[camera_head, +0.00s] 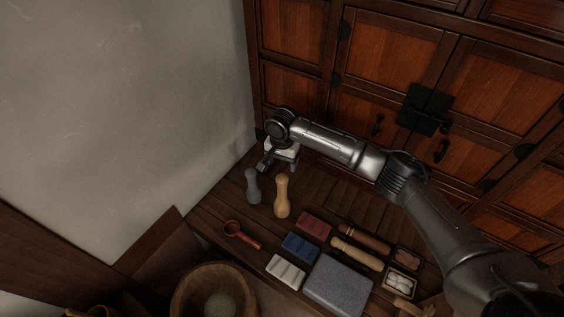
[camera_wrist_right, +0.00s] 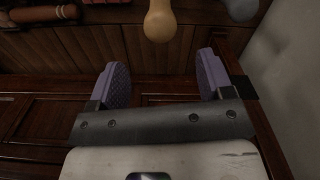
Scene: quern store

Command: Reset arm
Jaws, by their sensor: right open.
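My right gripper (camera_head: 279,165) is at the back left of the dark wooden bench (camera_head: 222,204), beyond two pestle-shaped pieces. In the right wrist view its two purple pads (camera_wrist_right: 158,84) stand wide apart with nothing between them. The tan pestle-shaped piece (camera_head: 282,196) stands near the gripper and also shows in the wrist view (camera_wrist_right: 160,20), beyond the pads and apart from them. The grey one (camera_head: 252,187) stands to its left and is partly cut off in the wrist view (camera_wrist_right: 241,8). My left gripper is out of view.
A wooden cabinet (camera_head: 392,50) rises close behind the gripper, and a plaster wall (camera_head: 130,90) is at left. A red ladle (camera_head: 240,234), red block (camera_head: 313,225), blue block (camera_head: 300,247), white block (camera_head: 285,271), grey slab (camera_head: 337,285) and rolling pin (camera_head: 357,253) lie nearer the front.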

